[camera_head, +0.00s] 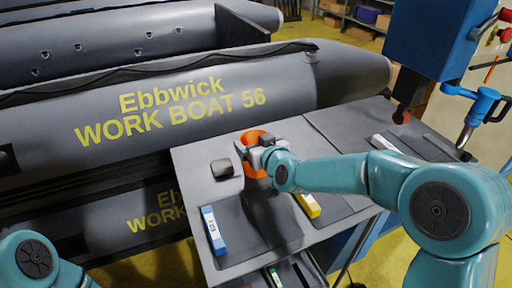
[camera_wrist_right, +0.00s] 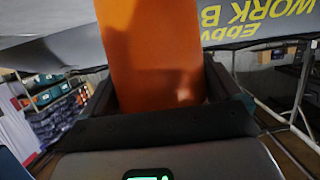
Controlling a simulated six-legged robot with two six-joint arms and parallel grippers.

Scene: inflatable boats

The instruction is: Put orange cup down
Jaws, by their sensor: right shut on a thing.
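The orange cup (camera_head: 255,140) is at my right gripper (camera_head: 262,154), over the grey workbench (camera_head: 190,156) near its far edge. In the right wrist view the orange cup (camera_wrist_right: 152,55) fills the space between the two dark fingers of the right gripper (camera_wrist_right: 165,90), which is shut on it. The gripper hides part of the cup in the head view, and I cannot tell whether its base touches the bench. Only a teal joint of my left arm shows at the bottom left; the left gripper is out of view.
A dark grey cylinder (camera_head: 222,168) stands just left of the cup. A blue-labelled box (camera_head: 213,230), a yellow item (camera_head: 307,204) and a white item (camera_head: 385,143) lie on the bench. An open drawer (camera_head: 285,276) is at the front. A grey inflatable boat (camera_head: 180,70) lies behind.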

